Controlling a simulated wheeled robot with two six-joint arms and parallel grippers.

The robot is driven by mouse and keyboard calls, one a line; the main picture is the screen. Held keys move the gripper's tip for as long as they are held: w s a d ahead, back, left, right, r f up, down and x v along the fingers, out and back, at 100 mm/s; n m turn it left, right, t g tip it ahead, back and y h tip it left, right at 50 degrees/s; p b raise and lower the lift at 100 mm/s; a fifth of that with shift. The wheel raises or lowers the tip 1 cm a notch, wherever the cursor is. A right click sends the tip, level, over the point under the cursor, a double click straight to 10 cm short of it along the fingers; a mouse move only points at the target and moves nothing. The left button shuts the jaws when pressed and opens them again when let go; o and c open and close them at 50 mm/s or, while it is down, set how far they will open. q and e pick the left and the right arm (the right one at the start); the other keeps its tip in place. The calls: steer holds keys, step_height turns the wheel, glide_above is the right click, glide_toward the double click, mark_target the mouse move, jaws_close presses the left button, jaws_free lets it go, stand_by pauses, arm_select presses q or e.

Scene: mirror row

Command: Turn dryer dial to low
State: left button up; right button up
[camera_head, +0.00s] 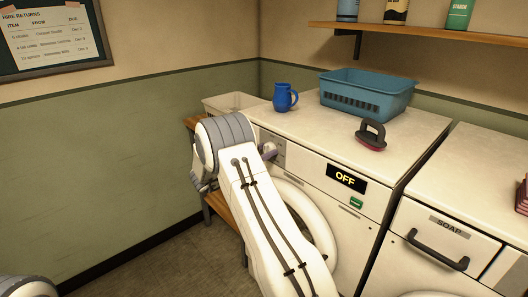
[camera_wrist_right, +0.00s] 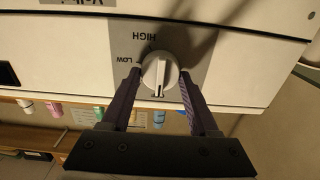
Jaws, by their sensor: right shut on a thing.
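The dryer (camera_head: 338,211) stands in the corner with its display (camera_head: 345,179) reading OFF. Its white dial (camera_wrist_right: 160,73) is on a grey panel marked HIGH and LOW, in the right wrist view. The dial's pointer line faces the bottom of that view, away from both words. My right gripper (camera_wrist_right: 160,82) is shut on the dial, one finger on each side. My left gripper is not in view.
On the dryer top stand a blue mug (camera_head: 285,97), a blue basket (camera_head: 366,94) and a dark-handled brush (camera_head: 371,135). A second machine with a SOAP drawer (camera_head: 438,246) stands at right. The floor at left is clear.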

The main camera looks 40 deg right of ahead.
steer(key=shift+f+m+b, duration=0.2)
steer(key=shift+m+b, duration=0.7)
steer(key=shift+b, duration=0.15)
steer(key=shift+s+f+m+b, duration=0.1)
steer(key=shift+s+m+b, duration=0.05)
steer(key=shift+m+b, duration=4.75)
steer(key=shift+s+f+m+b, duration=0.1)
steer(key=shift+m+b, duration=4)
steer(key=shift+b, duration=1.5)
steer(key=o, duration=1.4)
steer(key=shift+c, duration=0.2)
steer(key=shift+r, duration=0.1)
steer(key=a+p, duration=0.1)
steer(key=a, duration=0.9)
steer(key=shift+s+a, duration=0.25)
steer(key=shift+s, duration=0.15)
